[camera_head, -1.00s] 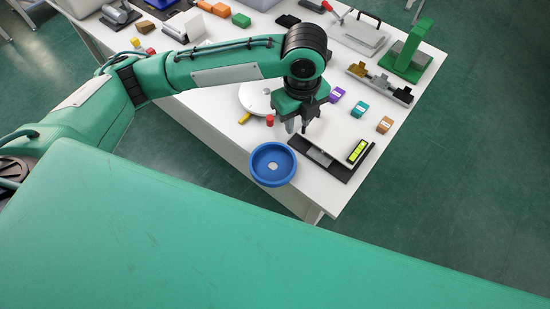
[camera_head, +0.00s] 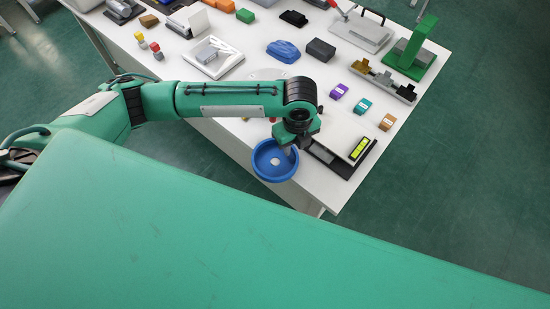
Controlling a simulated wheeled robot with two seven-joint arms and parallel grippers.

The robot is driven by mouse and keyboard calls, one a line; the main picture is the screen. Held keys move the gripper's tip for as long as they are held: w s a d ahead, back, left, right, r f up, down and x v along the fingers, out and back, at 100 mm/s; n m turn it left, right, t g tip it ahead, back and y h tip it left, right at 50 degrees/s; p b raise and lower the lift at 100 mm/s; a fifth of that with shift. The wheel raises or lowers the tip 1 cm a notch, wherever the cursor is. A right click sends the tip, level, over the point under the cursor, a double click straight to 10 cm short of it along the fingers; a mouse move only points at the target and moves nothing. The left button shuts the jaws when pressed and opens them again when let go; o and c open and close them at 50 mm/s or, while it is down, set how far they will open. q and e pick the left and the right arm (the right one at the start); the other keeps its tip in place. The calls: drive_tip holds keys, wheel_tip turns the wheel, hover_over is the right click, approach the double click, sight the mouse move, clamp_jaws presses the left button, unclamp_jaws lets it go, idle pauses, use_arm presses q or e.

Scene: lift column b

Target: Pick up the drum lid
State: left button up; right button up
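The drum lid seems to be the blue round dish-like piece (camera_head: 266,172) with a raised rim and a pale spot in its middle. It lies at the near edge of the white table, and its upper right part is covered by my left gripper. My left gripper (camera_head: 289,150) points down at the lid's upper right rim. Its fingers are mostly hidden below the wrist, so I cannot tell whether they touch the rim or how far apart they are. My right gripper is not in view.
A dark tray with a yellow-green level (camera_head: 359,149) is close right of the gripper. Purple (camera_head: 338,91), teal (camera_head: 362,107) and orange (camera_head: 387,122) blocks stand beyond it. A pale disc (camera_head: 266,74) is partly behind my arm. The white table (camera_head: 318,190) ends just past the lid.

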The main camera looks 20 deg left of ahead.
use_arm(q)
drive_tip(key=shift+f, duration=0.3)
clamp_jaws()
drive_tip(key=shift+r, duration=0.15)
wheel_tip(320, 180, up, 20)
idle(0.5)
idle(0.6)
